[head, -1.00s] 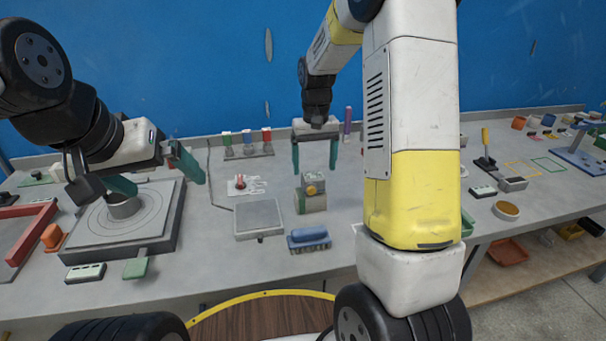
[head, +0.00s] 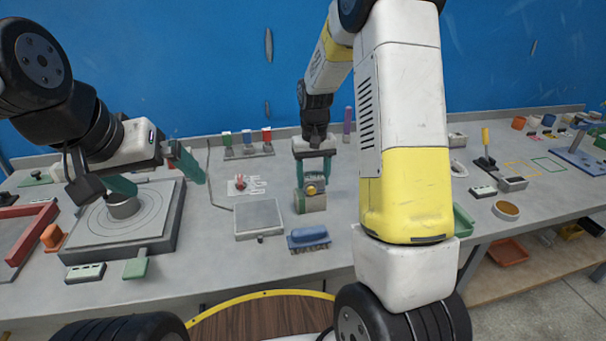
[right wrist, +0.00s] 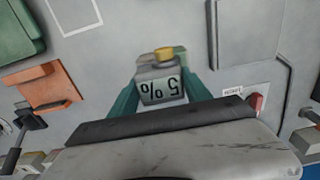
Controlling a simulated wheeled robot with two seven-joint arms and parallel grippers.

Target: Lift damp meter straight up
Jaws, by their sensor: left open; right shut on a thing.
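The damp meter (head: 311,190) is a small grey-green block with a yellow knob, upright on a greenish base on the bench. My left gripper (head: 155,183) is open over the round grey cup (head: 124,206) on the ringed plate at left; part of the cup is hidden.
A grey square plate (head: 258,218) and a blue brush (head: 309,238) lie close to the meter. A rack with coloured tabs (head: 247,150) stands behind, and a purple post (head: 347,122) is at the back.

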